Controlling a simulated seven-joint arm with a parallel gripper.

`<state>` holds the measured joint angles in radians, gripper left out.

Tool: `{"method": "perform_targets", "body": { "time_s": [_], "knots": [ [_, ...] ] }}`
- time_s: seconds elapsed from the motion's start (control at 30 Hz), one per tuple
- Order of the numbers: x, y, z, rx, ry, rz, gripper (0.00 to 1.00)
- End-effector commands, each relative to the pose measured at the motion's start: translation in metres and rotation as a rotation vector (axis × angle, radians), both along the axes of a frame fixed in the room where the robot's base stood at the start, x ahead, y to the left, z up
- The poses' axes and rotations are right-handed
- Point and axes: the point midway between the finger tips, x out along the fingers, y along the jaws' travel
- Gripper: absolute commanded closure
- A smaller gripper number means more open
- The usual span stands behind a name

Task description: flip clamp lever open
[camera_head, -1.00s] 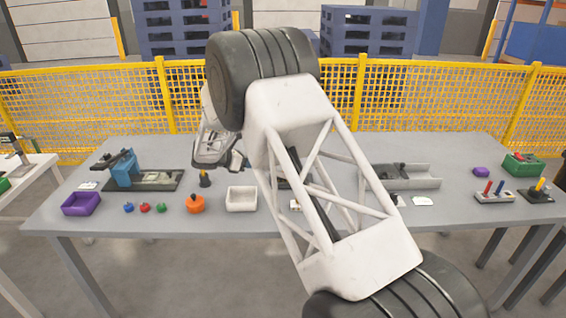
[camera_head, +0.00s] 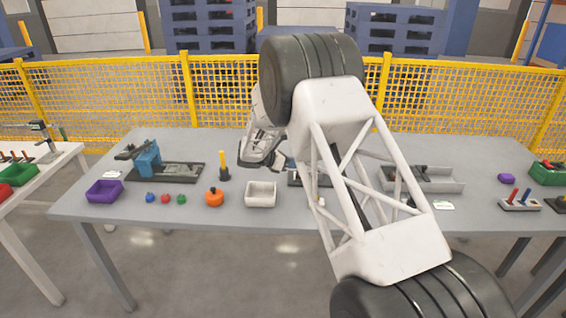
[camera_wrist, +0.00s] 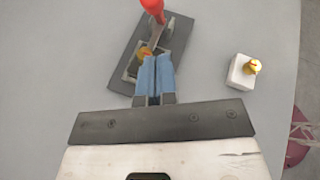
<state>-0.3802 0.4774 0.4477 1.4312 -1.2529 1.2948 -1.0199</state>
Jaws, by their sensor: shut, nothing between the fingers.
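The toggle clamp shows in the wrist view as a dark base plate (camera_wrist: 125,70) with a red-tipped lever (camera_wrist: 153,8) at its far end, partly cut off by the top edge. A small yellow-orange part (camera_wrist: 145,53) sits on the plate. My gripper (camera_wrist: 156,60) has its blue fingers together and empty, over the near part of the plate, below the red grip in the picture. Whether the fingertips touch the clamp I cannot tell. In the head view my gripper (camera_head: 287,167) is beside the dark plate (camera_head: 297,181), which my arm mostly hides.
A white block with a yellow top (camera_wrist: 241,72) stands right of the clamp. In the head view, a white bin (camera_head: 261,194), an orange knob (camera_head: 214,197) and a yellow-black upright piece (camera_head: 223,167) are left of my arm. A grey tray (camera_head: 450,183) is on the right.

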Motion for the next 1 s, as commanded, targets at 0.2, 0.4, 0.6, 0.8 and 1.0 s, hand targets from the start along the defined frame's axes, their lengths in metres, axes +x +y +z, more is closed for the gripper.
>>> {"method": "perform_targets", "body": {
  "time_s": [0.2,0.4,0.6,0.8,1.0],
  "knots": [
    [0.012,-0.026,0.003,0.002,-0.002,-0.002,1.0],
    [0.019,-0.038,0.008,0.0,-0.001,-0.001,1.0],
    [0.021,-0.042,0.01,0.0,0.0,0.0,1.0],
    [0.021,-0.042,0.01,0.0,0.0,0.0,1.0],
    [0.021,-0.042,0.01,0.007,-0.001,0.0,1.0]
  ]
}}
